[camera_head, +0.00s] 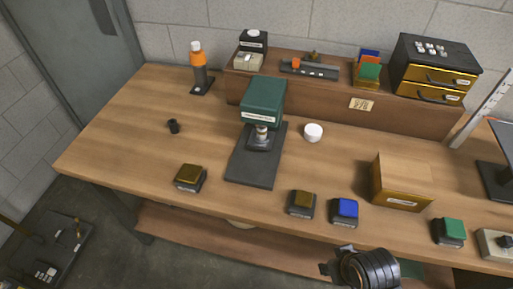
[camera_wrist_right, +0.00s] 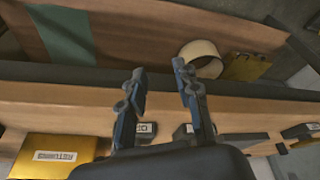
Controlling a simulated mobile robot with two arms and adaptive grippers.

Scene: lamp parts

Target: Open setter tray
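A box with a wooden top and gold front (camera_head: 402,194) stands on the bench at the right, with a white label. I cannot read it, so whether this is the setter tray is unclear. A gold front with a white label also shows at the lower left of the right wrist view (camera_wrist_right: 38,168). A black cabinet (camera_head: 436,68) with two gold drawers, seemingly shut, stands on the back ledge. My right gripper (camera_wrist_right: 158,82) has its two fingers apart with nothing between them, by the bench's front edge. My left gripper is not in view.
A green press (camera_head: 264,100) stands mid-bench. Small black blocks with brown (camera_head: 302,201), blue (camera_head: 346,209) and green (camera_head: 453,230) tops lie along the front. The bench's left part is mostly clear.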

